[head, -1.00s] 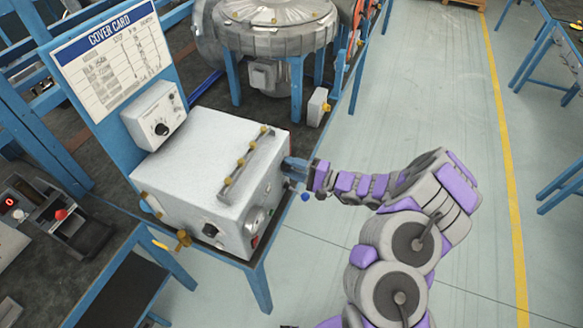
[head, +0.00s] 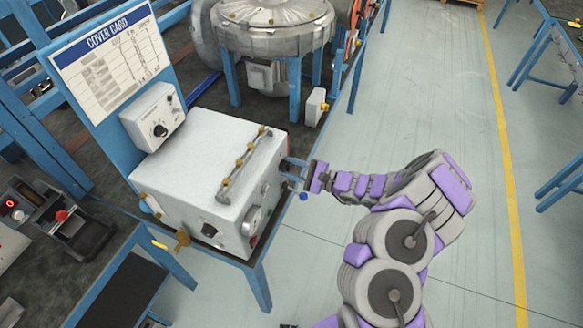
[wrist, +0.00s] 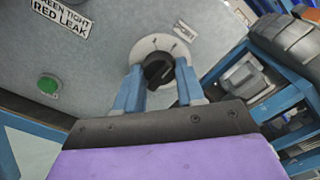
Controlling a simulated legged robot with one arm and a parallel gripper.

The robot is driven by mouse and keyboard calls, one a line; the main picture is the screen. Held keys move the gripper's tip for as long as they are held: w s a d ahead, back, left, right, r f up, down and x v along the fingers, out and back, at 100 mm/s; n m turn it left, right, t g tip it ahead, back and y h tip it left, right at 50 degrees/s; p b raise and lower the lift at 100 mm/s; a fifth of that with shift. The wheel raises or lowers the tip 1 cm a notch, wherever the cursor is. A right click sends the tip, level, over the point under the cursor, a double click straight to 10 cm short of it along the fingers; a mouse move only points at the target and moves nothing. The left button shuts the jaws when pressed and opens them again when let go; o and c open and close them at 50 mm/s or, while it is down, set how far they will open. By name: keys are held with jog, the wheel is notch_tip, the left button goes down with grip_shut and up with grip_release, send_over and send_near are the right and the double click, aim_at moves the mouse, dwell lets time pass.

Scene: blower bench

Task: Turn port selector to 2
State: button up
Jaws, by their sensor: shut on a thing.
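The port selector (wrist: 158,69) is a black knob on a round pale dial in the wrist view, set in the face of a grey-white box (head: 200,165). My gripper (wrist: 156,78) has its two blue fingers on either side of the knob, shut on it. The numbers on the dial are too small to read. In the head view my gripper (head: 292,172) reaches the right-hand side of the box, and the selector is hidden there.
A green button (wrist: 49,84) and a "green tight, red leak" label (wrist: 62,14) are on the same face. A blower (head: 272,25) stands behind the box. A cover card (head: 108,60) stands at left.

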jog(key=shift+f, duration=0.2)
jog(key=o, duration=0.8)
jog(key=shift+c, duration=0.2)
jog(key=shift+o, duration=1.4)
jog(key=shift+r, duration=0.15)
jog(key=p+v, duration=0.3)
jog(key=v, duration=1.4)
jog(key=shift+d, duration=0.25)
